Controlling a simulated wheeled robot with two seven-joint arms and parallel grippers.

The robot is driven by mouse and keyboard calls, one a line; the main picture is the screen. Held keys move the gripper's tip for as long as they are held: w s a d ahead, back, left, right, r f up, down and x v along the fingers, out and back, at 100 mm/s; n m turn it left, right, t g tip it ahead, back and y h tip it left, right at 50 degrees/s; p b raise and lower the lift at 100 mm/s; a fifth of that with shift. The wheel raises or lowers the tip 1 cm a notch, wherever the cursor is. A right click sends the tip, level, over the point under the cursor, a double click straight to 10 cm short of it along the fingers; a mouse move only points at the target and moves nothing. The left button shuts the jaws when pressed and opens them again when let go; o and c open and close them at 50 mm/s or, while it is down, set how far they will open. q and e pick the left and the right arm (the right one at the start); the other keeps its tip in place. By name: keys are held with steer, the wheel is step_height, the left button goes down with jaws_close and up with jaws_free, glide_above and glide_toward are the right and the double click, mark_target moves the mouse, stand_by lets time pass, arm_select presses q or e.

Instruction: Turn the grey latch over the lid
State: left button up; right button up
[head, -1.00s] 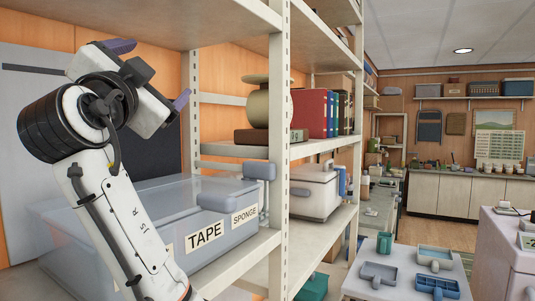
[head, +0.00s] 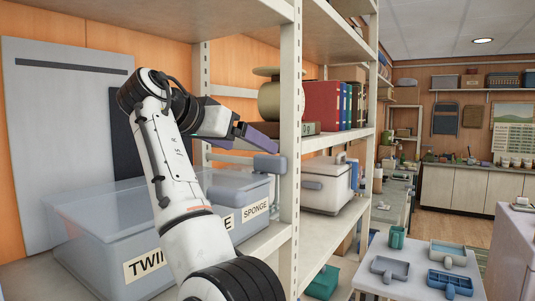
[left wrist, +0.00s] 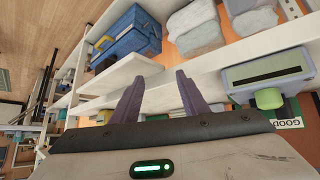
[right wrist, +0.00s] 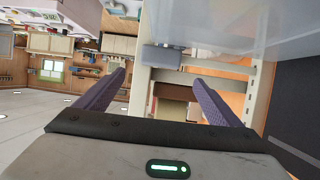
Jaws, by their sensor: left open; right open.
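The grey latch (head: 268,163) is a rounded block on a thin post at the right end of the translucent blue-grey crate (head: 100,240). The crate's lid (head: 100,195) looks closed; the latch appears beside its end, not across it. My right gripper (head: 240,139) is open and empty, just left of and above the latch in the head view. In the right wrist view, the latch (right wrist: 162,57) shows between and beyond the open fingers (right wrist: 160,90). My left gripper (left wrist: 157,80) is open and empty, facing other shelves, and is outside the head view.
A white shelf upright (head: 291,130) stands close to the right of the latch. A white box (head: 325,185) sits beyond it. My right arm hides part of the crate's labels. A blue toolbox (left wrist: 128,38) and shelf edges lie near my left gripper.

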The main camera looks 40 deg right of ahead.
mark_target(267, 156)
steer(key=x, duration=0.8)
steer(key=shift+c, duration=0.4)
